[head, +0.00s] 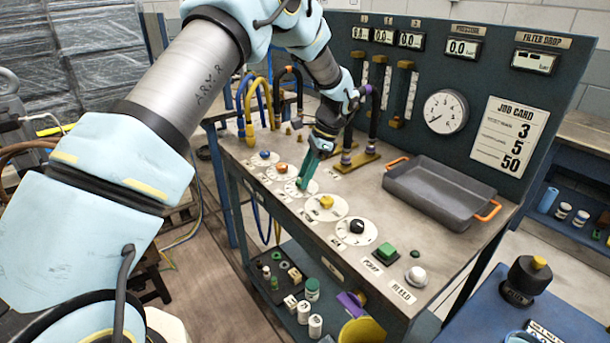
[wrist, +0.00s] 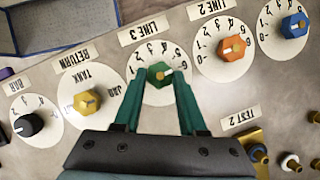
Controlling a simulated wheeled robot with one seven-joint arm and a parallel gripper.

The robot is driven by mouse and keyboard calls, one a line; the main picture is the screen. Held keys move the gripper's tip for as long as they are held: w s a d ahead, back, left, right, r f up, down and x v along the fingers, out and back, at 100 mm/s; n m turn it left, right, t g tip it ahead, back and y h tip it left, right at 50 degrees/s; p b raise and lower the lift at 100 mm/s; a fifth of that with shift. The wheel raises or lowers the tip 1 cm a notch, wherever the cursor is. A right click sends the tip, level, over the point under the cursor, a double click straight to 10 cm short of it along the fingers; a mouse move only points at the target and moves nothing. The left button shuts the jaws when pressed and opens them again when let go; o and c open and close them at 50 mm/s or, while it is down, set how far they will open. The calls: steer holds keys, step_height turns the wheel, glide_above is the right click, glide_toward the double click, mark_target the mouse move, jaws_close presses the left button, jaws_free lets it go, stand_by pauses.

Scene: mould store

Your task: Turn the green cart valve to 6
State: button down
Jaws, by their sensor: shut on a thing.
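The green valve (wrist: 159,73) sits on a white round dial labelled LINE 3, with numbers running up to 6 at the right in the wrist view. My gripper (wrist: 157,82) is shut on its knob, one green finger on each side. I cannot tell clearly which number the knob points to. In the head view my gripper (head: 304,181) reaches down onto the dial (head: 293,192), and its fingers hide most of the knob.
An orange valve (wrist: 232,48) and a blue valve (wrist: 293,26) stand on one side, a yellow knob (wrist: 87,101) and a black knob (wrist: 28,125) on the other. A grey tray (head: 438,190), hose fittings (head: 352,160) and a green pump button (head: 386,251) share the bench top.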

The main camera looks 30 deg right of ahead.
steer(key=shift+m, duration=0.3)
steer(key=shift+c, duration=2.3)
jaws_free()
steer(key=b+v, duration=0.2)
steer(key=v, duration=0.8)
steer(key=shift+r+b, duration=0.3)
steer(key=shift+r, duration=0.1)
steer(key=shift+s+d, duration=0.1)
